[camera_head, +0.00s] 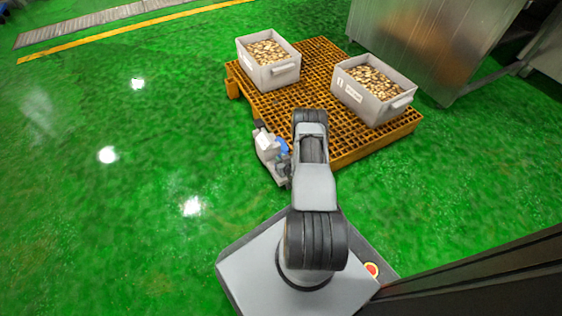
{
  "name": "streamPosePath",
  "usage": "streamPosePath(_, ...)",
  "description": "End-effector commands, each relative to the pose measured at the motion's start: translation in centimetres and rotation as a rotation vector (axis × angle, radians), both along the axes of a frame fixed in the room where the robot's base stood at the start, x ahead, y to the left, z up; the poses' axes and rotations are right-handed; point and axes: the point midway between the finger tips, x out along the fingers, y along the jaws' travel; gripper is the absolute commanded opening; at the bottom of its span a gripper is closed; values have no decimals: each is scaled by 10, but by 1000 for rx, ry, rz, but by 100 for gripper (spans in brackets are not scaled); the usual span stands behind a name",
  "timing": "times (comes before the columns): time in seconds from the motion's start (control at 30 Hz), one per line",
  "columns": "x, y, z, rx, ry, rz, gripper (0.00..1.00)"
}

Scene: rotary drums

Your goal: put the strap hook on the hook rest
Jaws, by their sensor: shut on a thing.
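The hook's shape is too small and too much covered to make out. A blue patch shows beside the gripper, but I cannot tell what it belongs to. I cannot pick out the hook rest.
The orange platform (305,93) bears two grey crates, one at the back left (273,73) and one at the right (378,109), both filled with small brownish pieces. A large metal housing (425,40) stands behind on the right. Green floor lies open on the left.

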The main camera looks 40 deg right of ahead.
Motion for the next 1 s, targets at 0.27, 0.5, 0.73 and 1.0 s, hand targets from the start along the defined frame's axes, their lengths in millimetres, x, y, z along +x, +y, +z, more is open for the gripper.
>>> streamPosePath(0.27, 0, -1, 0, -1, -2, 0, 0)
streamPosePath(0.5, 0, -1, -7, 0, -1, 0, 0)
streamPosePath(0.73, 0, 0, -14, 1, 2, 0, 0)
streamPosePath(1.0, -1, 0, -17, 6, 6, -2, 40)
